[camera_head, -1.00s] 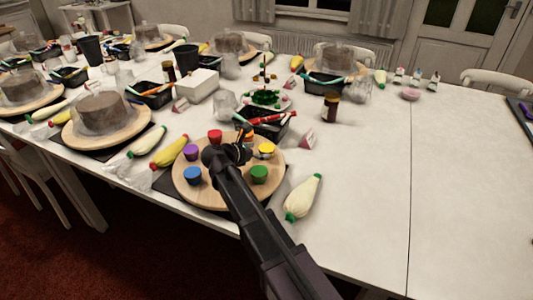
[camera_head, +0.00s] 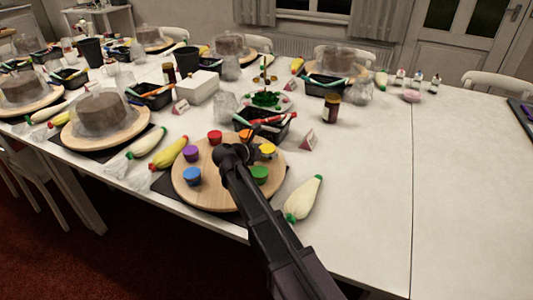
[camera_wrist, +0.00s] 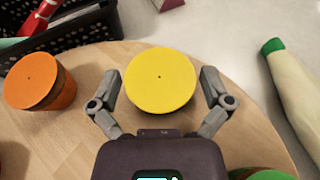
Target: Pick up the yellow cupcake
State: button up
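The yellow cupcake (camera_head: 267,151) stands on a round wooden turntable (camera_head: 213,165), at the right side of its top. In the wrist view the yellow cupcake (camera_wrist: 160,80) shows its round flat top in the middle. My gripper (camera_wrist: 161,82) is open, with one finger on each side of the cupcake and narrow gaps between. In the head view my gripper (camera_head: 254,154) is just left of the yellow cupcake, and its fingers are mostly hidden.
An orange cupcake (camera_wrist: 39,81) stands left of the yellow one. A green cupcake (camera_head: 259,174) is in front; red, purple and blue ones stand further left. A black basket (camera_head: 270,134) is behind the turntable. A piping bag (camera_head: 304,198) lies to the right.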

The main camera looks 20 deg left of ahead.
aim_at(267, 148)
jog(key=c, duration=0.8)
jog(key=shift+r, duration=0.15)
notch_tip(267, 148, up, 10)
jog(key=p, duration=1)
